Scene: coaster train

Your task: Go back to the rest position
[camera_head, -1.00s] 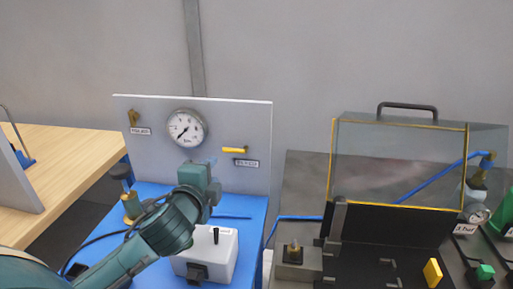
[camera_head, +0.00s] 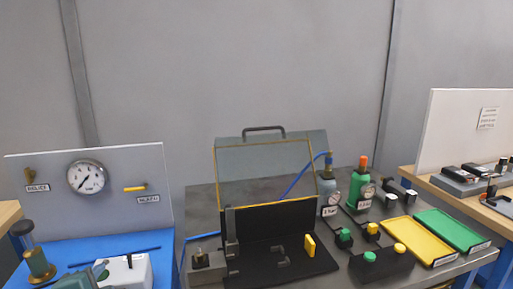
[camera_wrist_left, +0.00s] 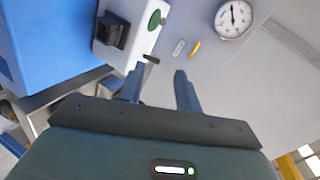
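My left gripper (camera_wrist_left: 160,74) shows in the left wrist view with its two blue-grey fingers apart and nothing seen between them. Beyond the fingers are a white box (camera_wrist_left: 118,48) with a black switch and a green disc, and the panel with a round gauge (camera_wrist_left: 233,19). In the head view only a piece of my left arm shows at the bottom left edge, in front of the white box (camera_head: 136,272). My right gripper is in neither view.
A grey panel (camera_head: 135,165) stands behind the blue bench top at left. Yellow (camera_head: 417,240) and green (camera_head: 455,231) trays lie at right.

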